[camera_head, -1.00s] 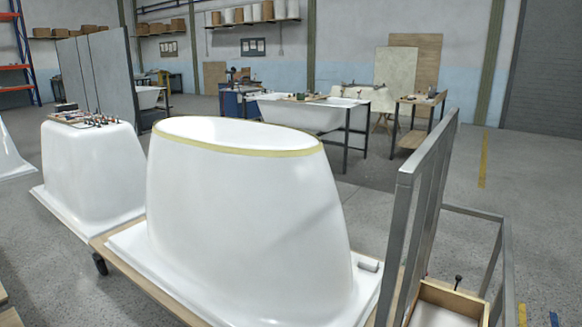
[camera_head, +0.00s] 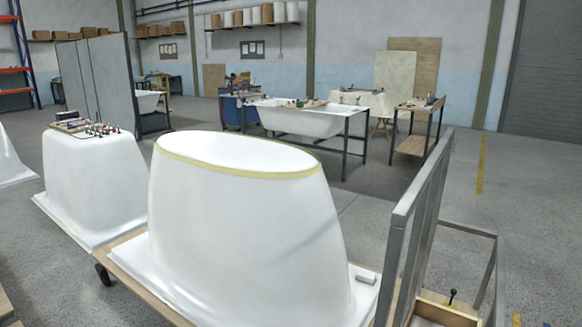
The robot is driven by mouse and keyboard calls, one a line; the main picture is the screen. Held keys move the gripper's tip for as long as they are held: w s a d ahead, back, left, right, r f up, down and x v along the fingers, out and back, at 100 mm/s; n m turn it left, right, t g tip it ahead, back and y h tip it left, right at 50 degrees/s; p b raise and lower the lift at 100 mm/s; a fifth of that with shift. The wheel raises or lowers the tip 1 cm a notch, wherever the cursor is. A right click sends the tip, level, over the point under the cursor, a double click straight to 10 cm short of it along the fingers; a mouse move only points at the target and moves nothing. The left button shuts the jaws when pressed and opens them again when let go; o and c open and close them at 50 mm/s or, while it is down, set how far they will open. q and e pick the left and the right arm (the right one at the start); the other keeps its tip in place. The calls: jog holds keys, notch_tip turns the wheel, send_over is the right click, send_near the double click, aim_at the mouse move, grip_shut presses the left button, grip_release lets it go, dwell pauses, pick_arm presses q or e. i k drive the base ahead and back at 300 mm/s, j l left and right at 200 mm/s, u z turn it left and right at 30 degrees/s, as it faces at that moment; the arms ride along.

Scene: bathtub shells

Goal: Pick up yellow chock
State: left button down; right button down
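I cannot make out a yellow chock for certain. A small yellow patch (camera_head: 517,320) shows at the bottom edge on the right, cut off by the frame; I cannot tell whether it is a chock or a floor mark. A small grey block (camera_head: 365,278) lies on the right end of the near tub shell's flange. Neither of my grippers is in view.
A large white upturned tub shell (camera_head: 240,230) with a yellow band round its top stands on a wooden cart close ahead. A grey metal rail frame (camera_head: 415,215) stands right of it, beside a wooden box (camera_head: 440,310). Open floor (camera_head: 390,195) lies behind.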

aim_at(453, 292)
jog(key=l, duration=0.55)
jog(key=k+l+u, duration=0.1)
jog(key=l, duration=1.05)
jog(key=k+l+u, duration=0.1)
jog(key=l, duration=0.45)
jog(key=k+l, duration=0.15)
jog(key=l, duration=0.4)
jog(key=i+l, duration=0.1)
jog(key=l, duration=0.25)
jog(key=i+l+u, duration=0.1)
jog(key=l, duration=0.3)
jog(key=i+l, duration=0.15)
jog(key=l, duration=0.2)
jog(key=i+l+u, duration=0.15)
jog(key=l, duration=0.6)
jog(key=i+l, duration=0.25)
jog(key=i+l+u, duration=0.1)
jog(key=i+l, duration=0.15)
jog(key=l, duration=0.15)
jog(key=i+l, duration=0.2)
jog(key=l, duration=0.2)
jog(key=i+l+u, duration=0.1)
jog(key=i+l, duration=0.35)
jog(key=l, duration=0.25)
jog(key=i+l+u, duration=0.1)
jog(key=i+l, duration=0.15)
jog(key=l, duration=0.15)
